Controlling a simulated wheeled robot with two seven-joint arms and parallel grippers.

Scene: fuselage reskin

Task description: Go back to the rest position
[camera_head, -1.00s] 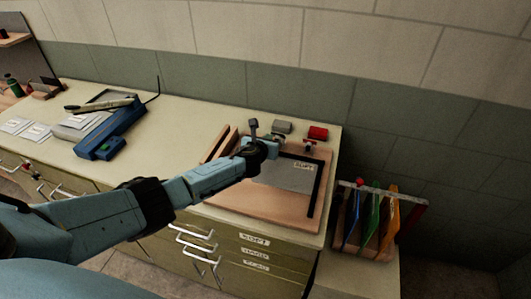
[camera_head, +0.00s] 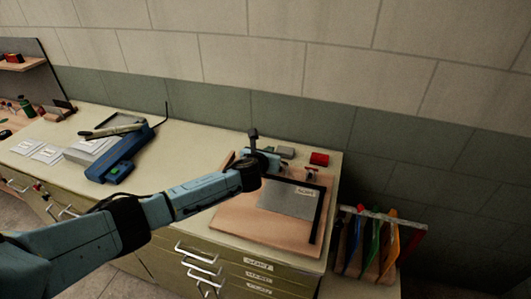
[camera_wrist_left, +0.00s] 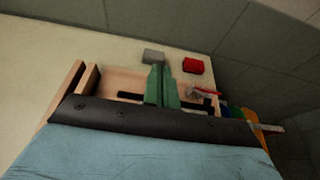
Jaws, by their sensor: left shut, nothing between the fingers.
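My left gripper (camera_head: 270,160) reaches in from the left, over the back left part of the wooden board (camera_head: 262,233) on the counter. In the left wrist view its two green fingers (camera_wrist_left: 161,88) are together, with nothing between them. A grey sheet (camera_head: 288,201) with a small label lies on the board beside a black L-shaped edge (camera_head: 318,215). The arm hides part of the board. My right gripper is not in view.
A red block (camera_head: 319,159) and a grey block (camera_head: 286,152) sit behind the board. A blue tool (camera_head: 122,160) and papers lie at the left on the counter (camera_head: 195,140). A rack with coloured items (camera_head: 374,244) stands at the right, below counter level.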

